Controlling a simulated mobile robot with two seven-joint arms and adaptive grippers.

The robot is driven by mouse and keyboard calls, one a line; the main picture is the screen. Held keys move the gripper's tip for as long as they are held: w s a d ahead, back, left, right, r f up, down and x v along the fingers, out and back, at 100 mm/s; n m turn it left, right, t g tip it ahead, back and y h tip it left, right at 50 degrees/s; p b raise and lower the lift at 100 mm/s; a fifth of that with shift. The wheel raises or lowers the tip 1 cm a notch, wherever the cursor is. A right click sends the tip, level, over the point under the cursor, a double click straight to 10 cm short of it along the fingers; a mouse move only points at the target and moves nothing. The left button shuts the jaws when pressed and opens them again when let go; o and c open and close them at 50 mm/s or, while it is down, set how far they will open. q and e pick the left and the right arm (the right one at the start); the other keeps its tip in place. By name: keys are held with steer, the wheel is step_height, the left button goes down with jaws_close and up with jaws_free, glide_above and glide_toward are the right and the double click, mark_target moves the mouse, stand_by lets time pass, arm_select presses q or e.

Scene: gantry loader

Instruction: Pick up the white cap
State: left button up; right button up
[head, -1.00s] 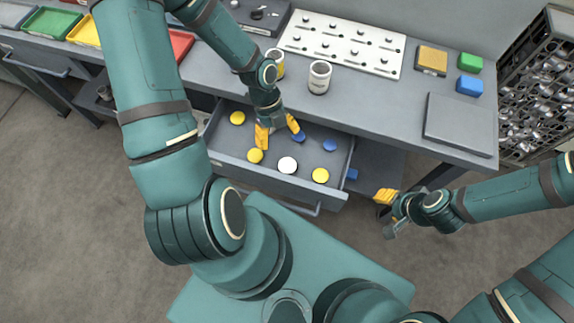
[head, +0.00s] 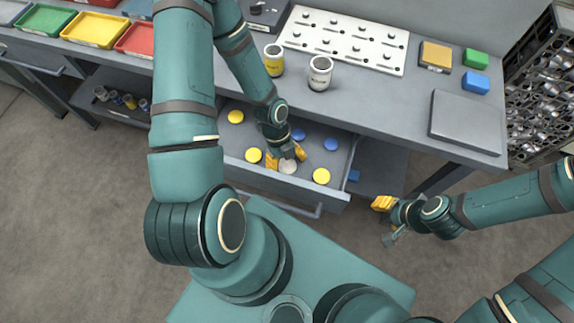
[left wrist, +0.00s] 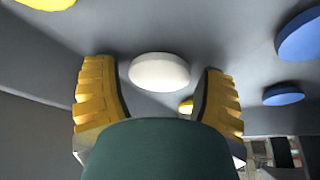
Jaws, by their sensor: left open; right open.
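The white cap (head: 288,167) lies in the open drawer, near its front wall. My left gripper (head: 286,159) is down in the drawer right at the cap, with its yellow fingers open. In the left wrist view the white cap (left wrist: 160,71) sits ahead of and between the two spread fingertips (left wrist: 160,88), with gaps on both sides. My right gripper (head: 384,213) is open and empty, to the right of the drawer and away from it.
Yellow caps (head: 321,176) and blue caps (head: 331,144) lie around the white cap in the drawer (head: 341,186). Two cans (head: 320,74) stand on the worktop (head: 400,100) above. A grey slab (head: 468,122) and coloured blocks are at the right.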

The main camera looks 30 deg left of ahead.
arm_select(q)
steer(key=c, duration=0.6)
steer(key=shift+o, duration=0.2)
step_height(320, 180, up, 18)
steer(key=p, duration=0.5)
arm_select(e)
steer(key=shift+t, duration=0.3)
steer(key=r, duration=0.1)
steer(key=w+r, duration=0.1)
steer(key=r, duration=0.3)
steer(key=shift+w+d, duration=0.15)
steer(key=shift+w, duration=0.2)
arm_select(q)
steer(key=shift+r, duration=0.15)
arm_select(e)
steer(key=shift+r, duration=0.15)
arm_select(q)
step_height(320, 180, up, 4)
steer(key=p, duration=0.5)
glide_above(286, 164)
steer(key=shift+d+r, duration=0.1)
arm_select(e)
steer(key=shift+r, duration=2.2)
